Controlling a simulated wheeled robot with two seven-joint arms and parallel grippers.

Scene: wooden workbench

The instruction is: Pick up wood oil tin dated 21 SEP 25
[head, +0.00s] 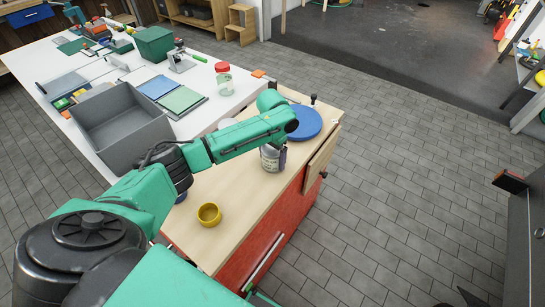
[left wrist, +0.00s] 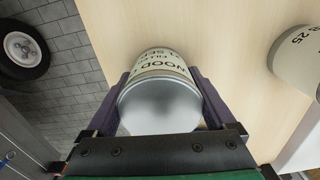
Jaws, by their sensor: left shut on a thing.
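A wood oil tin (left wrist: 160,95) with a pale label and a silver metal end sits between the fingers of my left gripper (left wrist: 160,105). Its label reads "WOOD", with a line starting "21 SEP" partly visible; the rest is cut off. In the head view the tin (head: 270,157) is at the right part of the wooden bench top, and my left gripper (head: 281,155) is shut on it. I cannot tell whether it touches the bench. Another tin (left wrist: 299,58) with "25" on its label stands apart at the right of the left wrist view. My right gripper is not in view.
On the wooden bench top (head: 240,185) are a yellow bowl (head: 209,214) in front and a blue round disc (head: 304,122) behind the tin. A white table (head: 60,65) adjoins it, with a grey crate (head: 122,128) and a red-lidded jar (head: 223,80). Bare wood lies between bowl and tin.

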